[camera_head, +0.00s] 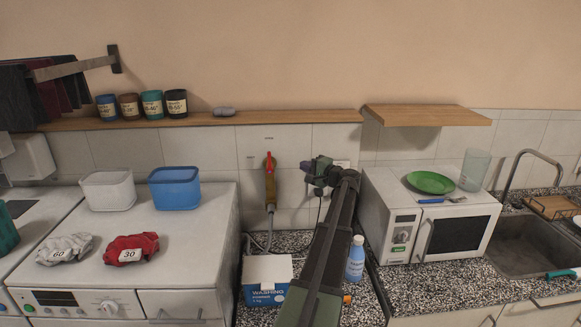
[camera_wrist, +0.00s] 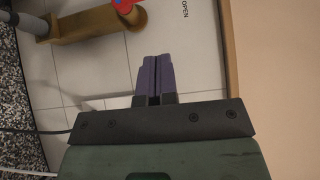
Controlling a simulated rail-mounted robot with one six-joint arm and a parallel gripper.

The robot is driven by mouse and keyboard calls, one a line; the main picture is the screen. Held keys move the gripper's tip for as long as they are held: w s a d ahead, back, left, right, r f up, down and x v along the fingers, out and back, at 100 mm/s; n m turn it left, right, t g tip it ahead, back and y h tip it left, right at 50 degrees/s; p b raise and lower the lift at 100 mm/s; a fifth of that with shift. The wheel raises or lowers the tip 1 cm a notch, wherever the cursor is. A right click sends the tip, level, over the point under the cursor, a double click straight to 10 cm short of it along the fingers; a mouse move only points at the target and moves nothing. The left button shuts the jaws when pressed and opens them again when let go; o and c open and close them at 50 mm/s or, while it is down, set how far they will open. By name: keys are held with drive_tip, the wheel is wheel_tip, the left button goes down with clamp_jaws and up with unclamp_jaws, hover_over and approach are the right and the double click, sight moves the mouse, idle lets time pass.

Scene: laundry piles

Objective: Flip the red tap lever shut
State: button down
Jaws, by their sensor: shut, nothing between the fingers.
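The red tap lever (camera_head: 269,160) sits at the top of a brass tap (camera_head: 270,186) on the tiled wall, and points upward in the head view. In the wrist view only part of the red lever (camera_wrist: 122,5) shows at the top edge, by the brass tap body (camera_wrist: 88,22). My gripper (camera_head: 307,166) is to the right of the lever in the head view, at about its height and apart from it. Its purple fingers (camera_wrist: 155,75) are together and empty, in front of the tiles.
A grey hose (camera_head: 270,222) hangs under the tap. A washing powder box (camera_head: 266,282) and a blue bottle (camera_head: 355,260) stand below. A wooden shelf (camera_head: 300,117) runs above the tap. A microwave (camera_head: 375,215) is to the right. The tiles between gripper and lever are clear.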

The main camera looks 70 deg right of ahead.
sight(269, 162)
drive_tip(key=shift+s+d+f+h, duration=0.15)
drive_tip(key=shift+s+d+h, duration=0.2)
drive_tip(key=shift+s, duration=0.3)
drive_tip(key=shift+w, duration=0.1)
drive_tip(key=w+a+x, duration=0.1)
drive_tip(key=a+x, duration=0.2)
drive_tip(key=x, duration=0.9)
drive_tip(key=shift+w+d+f, duration=0.2)
drive_tip(key=shift+w, duration=0.2)
drive_tip(key=shift+w, duration=0.1)
